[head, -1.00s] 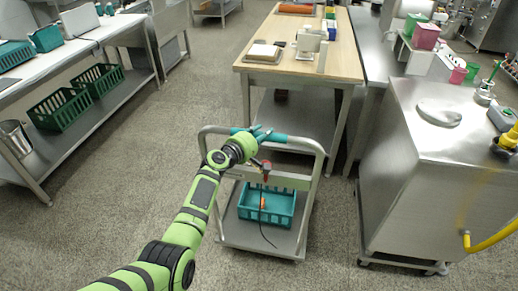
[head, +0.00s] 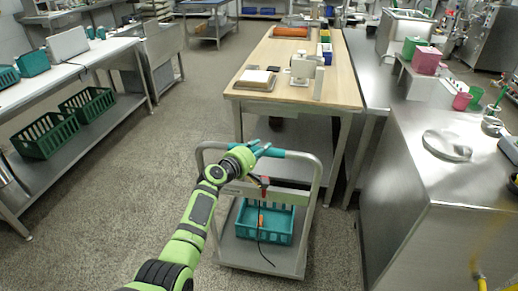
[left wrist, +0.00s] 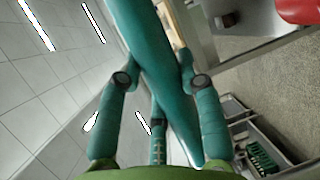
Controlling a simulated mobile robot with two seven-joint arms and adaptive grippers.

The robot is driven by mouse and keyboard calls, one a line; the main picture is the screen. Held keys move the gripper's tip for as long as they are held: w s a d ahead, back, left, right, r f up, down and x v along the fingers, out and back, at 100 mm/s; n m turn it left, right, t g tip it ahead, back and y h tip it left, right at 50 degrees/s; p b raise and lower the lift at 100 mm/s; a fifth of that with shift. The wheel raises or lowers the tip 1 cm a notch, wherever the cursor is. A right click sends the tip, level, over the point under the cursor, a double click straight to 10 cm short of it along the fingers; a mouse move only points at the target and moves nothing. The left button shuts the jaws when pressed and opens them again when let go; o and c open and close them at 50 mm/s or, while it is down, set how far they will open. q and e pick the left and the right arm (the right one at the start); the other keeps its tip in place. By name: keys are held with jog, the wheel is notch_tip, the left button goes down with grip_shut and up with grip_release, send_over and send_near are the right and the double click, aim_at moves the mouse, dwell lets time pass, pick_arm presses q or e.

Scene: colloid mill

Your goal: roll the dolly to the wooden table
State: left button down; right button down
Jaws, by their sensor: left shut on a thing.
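The dolly (head: 311,192) is a grey cart with a tall tube frame, a teal grip bar across its top and a low deck. It stands on the floor just in front of the wooden table (head: 345,80), whose near edge lies beyond the bar. My left gripper (head: 260,150) is shut on the teal bar at the top of the frame. In the left wrist view the teal bar (left wrist: 148,35) runs between the teal fingers (left wrist: 160,88). My right gripper is in neither view.
A teal crate (head: 264,222) sits on the dolly deck, with a red-handled tool and a dark cable near it. A steel cabinet (head: 425,215) stands close on the right. A steel bench (head: 85,65) with green crates stands left. Open floor lies between.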

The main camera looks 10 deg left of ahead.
pick_arm(q)
jog(key=c, duration=0.8)
grip_release()
jog(key=shift+w+r, duration=0.2)
jog(key=shift+r, duration=0.05)
jog(key=shift+w+f, duration=0.15)
jog(key=shift+f, duration=0.1)
jog(key=v, duration=1.2)
